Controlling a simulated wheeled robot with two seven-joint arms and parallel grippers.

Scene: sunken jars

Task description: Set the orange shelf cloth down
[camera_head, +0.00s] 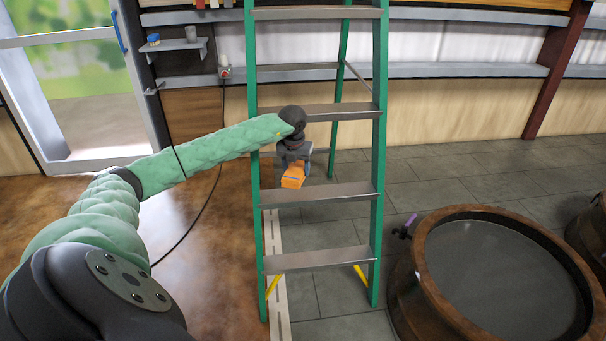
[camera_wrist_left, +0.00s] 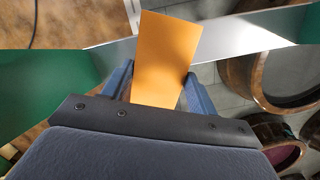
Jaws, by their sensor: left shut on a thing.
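The orange shelf cloth (camera_head: 293,175) is a small orange piece held by my left gripper (camera_head: 294,162) at the ladder. In the left wrist view the cloth (camera_wrist_left: 165,58) stands out flat between the two blue-grey fingers of the left gripper (camera_wrist_left: 160,88). The left gripper is shut on it. In the head view the cloth shows just above a step of the green ladder (camera_head: 318,193); I cannot tell whether it touches the step. My right gripper is in neither view.
The ladder's green rails and grey steps surround my left gripper. A wooden barrel (camera_head: 425,265) with a grey top stands at the lower right, another at the right edge. Long shelves (camera_head: 460,69) run along the back wall. A glass door (camera_head: 75,80) is at the left.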

